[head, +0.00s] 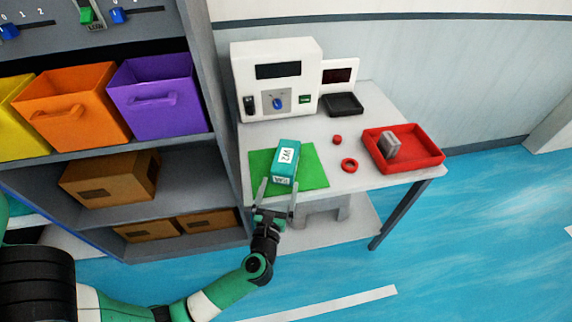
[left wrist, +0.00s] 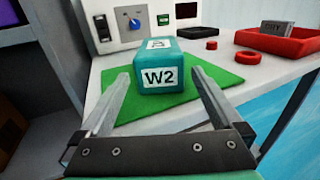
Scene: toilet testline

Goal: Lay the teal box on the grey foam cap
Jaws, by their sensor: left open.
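The teal box (head: 285,160) sits on a green mat (head: 316,168) on the table, with white labels on its top and near side. In the left wrist view the box (left wrist: 178,82) shows "W2" on its near face. My left gripper (head: 278,188) is open at the mat's near edge, its fingers pointing at the box. In the left wrist view the fingertips of my left gripper (left wrist: 160,76) frame the box, with nothing held. A grey labelled block (head: 389,146) leans in a red tray; I cannot tell whether it is the foam cap. My right gripper is not in view.
The red tray (head: 430,160) stands at the table's right. A red ring (head: 349,165) and a small red piece (head: 337,140) lie between mat and tray. A white test device (head: 276,78) and a black tray (head: 343,104) stand behind. A shelf (head: 205,152) borders the left.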

